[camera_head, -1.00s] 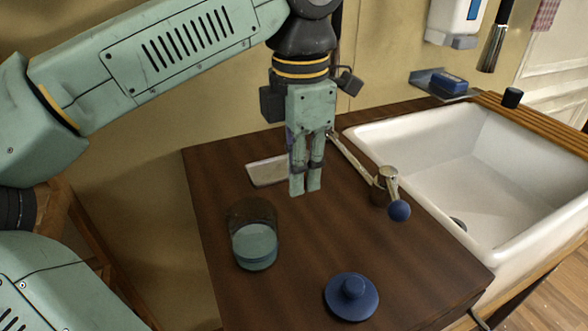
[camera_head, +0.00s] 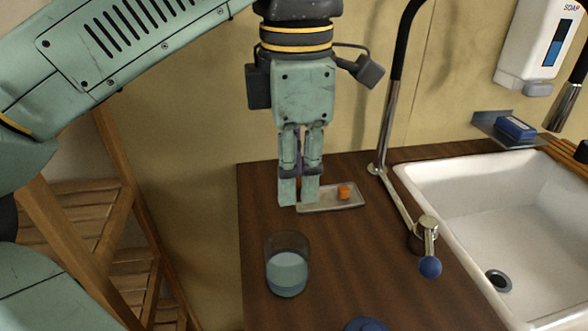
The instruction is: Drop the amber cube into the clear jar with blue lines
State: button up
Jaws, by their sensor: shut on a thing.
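The clear jar (camera_head: 287,273) stands upright on the dark wooden counter, in front of my gripper in the head view. Its lower part looks pale blue; separate lines are too fine to make out. A small orange-amber cube (camera_head: 344,193) lies on a shallow grey tray (camera_head: 327,207) behind the jar. My gripper (camera_head: 299,203) points down, left of this cube and apart from it, over the tray's left end. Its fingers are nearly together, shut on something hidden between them. I cannot tell what it is. A narrow purple patch shows between the upper fingers.
A blue knobbed lid (camera_head: 366,325) lies at the bottom edge, partly cut off. A faucet with a blue knob (camera_head: 430,267) and a white sink (camera_head: 470,210) are on the right. The dark counter (camera_head: 345,260) right of the jar is clear.

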notch_tip(320, 180, down, 6)
dwell(0.5)
jog(key=o, duration=0.9)
jog(key=shift+r, duration=0.1)
notch_tip(320, 180, up, 7)
jog(key=shift+r, duration=0.2)
